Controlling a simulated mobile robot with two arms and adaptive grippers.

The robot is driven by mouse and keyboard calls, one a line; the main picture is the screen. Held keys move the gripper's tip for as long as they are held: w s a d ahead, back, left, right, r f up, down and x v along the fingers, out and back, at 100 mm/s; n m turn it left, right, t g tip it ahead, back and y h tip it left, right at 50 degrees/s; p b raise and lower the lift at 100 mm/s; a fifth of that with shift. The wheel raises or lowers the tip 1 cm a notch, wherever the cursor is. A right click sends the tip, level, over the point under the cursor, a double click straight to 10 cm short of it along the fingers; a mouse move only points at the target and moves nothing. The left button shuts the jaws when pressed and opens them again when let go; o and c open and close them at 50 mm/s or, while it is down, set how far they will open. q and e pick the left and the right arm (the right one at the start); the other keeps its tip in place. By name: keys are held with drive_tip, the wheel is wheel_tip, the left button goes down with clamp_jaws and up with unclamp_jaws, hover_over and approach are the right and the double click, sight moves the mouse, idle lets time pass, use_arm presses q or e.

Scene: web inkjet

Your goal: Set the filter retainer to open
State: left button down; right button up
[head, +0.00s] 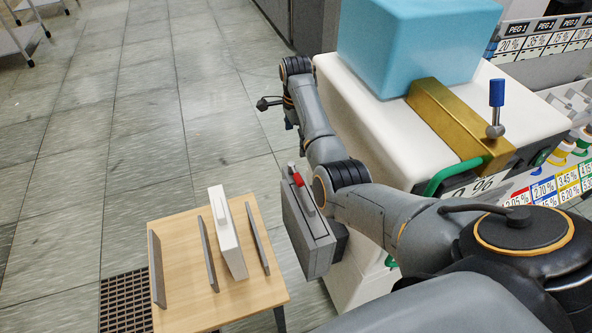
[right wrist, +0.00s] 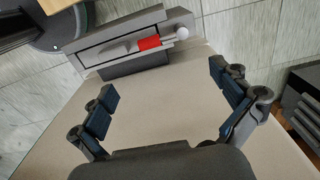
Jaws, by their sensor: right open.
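A grey box (head: 307,228) with a red-gripped lever (head: 296,178) is on the side of the white machine, beside the small table. I take this lever to be the filter retainer. In the right wrist view the lever's red grip (right wrist: 149,43) and pale round end lie along the box's face (right wrist: 110,47). My right gripper (head: 268,104) is beyond the box in the head view, with its arm passing over the machine's edge. In the right wrist view its fingers (right wrist: 164,84) are spread and empty, apart from the lever. My left gripper is not in view.
A wooden table (head: 185,232) holds a white cartridge-like block (head: 228,235) between upright grey plates. The white machine (head: 370,100) carries a blue block (head: 415,40), a gold bar (head: 455,122) and a blue-topped lever (head: 496,100). Open tiled floor lies at left.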

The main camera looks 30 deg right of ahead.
hover_over(297, 175)
drive_tip(key=f, duration=0.6)
drive_tip(key=w+f, duration=0.1)
drive_tip(key=f, duration=0.1)
drive_tip(key=shift+d+f, duration=0.2)
drive_tip(key=shift+f, duration=0.2)
drive_tip(key=shift+f+b, duration=0.4)
drive_tip(key=shift+f, duration=2.1)
drive_tip(key=shift+c, duration=0.2)
drive_tip(key=shift+s+r, duration=0.1)
drive_tip(key=c, duration=1.1)
drive_tip(key=shift+s+a+r, duration=0.15)
drive_tip(key=shift+s+r, duration=0.05)
drive_tip(key=shift+s, duration=0.2)
drive_tip(key=c, duration=0.9)
